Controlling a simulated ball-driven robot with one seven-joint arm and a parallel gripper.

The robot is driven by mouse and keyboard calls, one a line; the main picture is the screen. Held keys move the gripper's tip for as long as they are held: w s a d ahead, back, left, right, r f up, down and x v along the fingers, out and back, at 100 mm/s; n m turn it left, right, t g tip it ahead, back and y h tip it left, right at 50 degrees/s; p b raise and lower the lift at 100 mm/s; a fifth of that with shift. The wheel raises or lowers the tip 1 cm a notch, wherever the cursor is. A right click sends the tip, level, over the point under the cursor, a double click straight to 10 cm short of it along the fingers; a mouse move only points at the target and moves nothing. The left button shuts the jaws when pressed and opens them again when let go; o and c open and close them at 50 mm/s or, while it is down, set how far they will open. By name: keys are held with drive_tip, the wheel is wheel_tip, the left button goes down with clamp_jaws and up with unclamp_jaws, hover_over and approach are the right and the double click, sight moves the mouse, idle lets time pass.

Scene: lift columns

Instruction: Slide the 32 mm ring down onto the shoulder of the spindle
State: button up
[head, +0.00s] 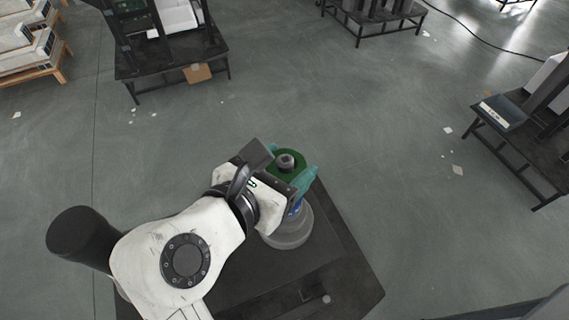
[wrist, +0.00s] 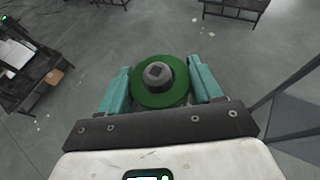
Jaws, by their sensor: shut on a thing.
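The green ring (head: 290,179) is held level between the teal fingers of my gripper (wrist: 160,84). In the wrist view the ring (wrist: 160,100) lies between the two fingers, one on each side. The spindle's grey top (head: 286,160) stands up through the ring's hole; its squared tip (wrist: 157,71) also shows in the wrist view. The ring is around the upper part of the spindle. Below it, a blue band and the wide grey base (head: 291,232) show in the head view. My gripper and the ring hide the shoulder, so the gap beneath the ring cannot be judged.
The spindle stands on a dark stand (head: 345,250), with a small knob (head: 326,299) near its front. Other dark stands (head: 175,62) are well away at the back left, back and right (head: 520,135).

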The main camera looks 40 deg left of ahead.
drive_tip(key=shift+f+b, duration=0.7)
drive_tip(key=shift+f, duration=2.3)
drive_tip(key=o, duration=1.3)
drive_tip(key=shift+c, duration=0.2)
drive_tip(key=shift+f, duration=0.1)
drive_tip(key=shift+s, duration=0.1)
drive_tip(key=v, duration=1)
drive_tip(key=shift+s+r, duration=0.2)
drive_tip(key=shift+s, duration=0.1)
